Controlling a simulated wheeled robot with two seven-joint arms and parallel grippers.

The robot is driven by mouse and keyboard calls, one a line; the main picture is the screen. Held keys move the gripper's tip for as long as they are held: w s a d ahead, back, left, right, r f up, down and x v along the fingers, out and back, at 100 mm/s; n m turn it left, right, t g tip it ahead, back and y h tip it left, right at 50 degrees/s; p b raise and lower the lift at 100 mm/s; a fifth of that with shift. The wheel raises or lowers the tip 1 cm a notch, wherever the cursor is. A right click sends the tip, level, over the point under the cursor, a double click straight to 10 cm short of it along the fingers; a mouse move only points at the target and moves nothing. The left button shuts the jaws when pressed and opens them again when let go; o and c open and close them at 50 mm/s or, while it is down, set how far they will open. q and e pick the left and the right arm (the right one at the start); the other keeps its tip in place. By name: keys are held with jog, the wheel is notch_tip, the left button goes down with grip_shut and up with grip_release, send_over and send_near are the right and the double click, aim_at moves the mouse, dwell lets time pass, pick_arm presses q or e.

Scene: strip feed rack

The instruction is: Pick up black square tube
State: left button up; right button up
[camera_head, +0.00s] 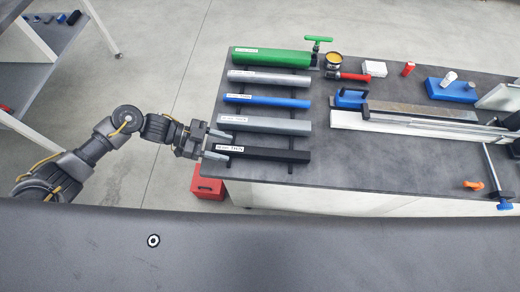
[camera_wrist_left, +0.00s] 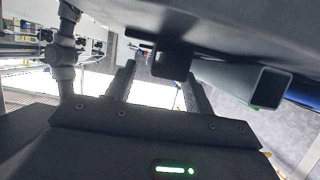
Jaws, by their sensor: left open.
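The black square tube (camera_head: 265,154) lies on the rack at the front of the dark table, the nearest of several parallel bars, with a white label at its left end. My left gripper (camera_head: 222,146) is open at the left end of this tube. In the left wrist view the open end of the black tube (camera_wrist_left: 171,62) shows ahead, roughly between the two fingers of my left gripper (camera_wrist_left: 160,80). I cannot tell whether the fingers touch it. My right gripper is not in view.
Behind the tube lie a grey bar (camera_head: 265,125), a blue bar (camera_head: 267,101), a silver bar (camera_head: 268,78) and a green tube (camera_head: 270,57). The dark table (camera_head: 350,165) is bare to the right of the black tube. A red box (camera_head: 207,184) stands below on the floor.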

pick_arm(q)
jog(key=shift+x, duration=1.5)
jog(key=shift+w, duration=0.1)
jog(key=shift+c, duration=0.4)
jog(key=shift+r, duration=0.1)
grip_shut()
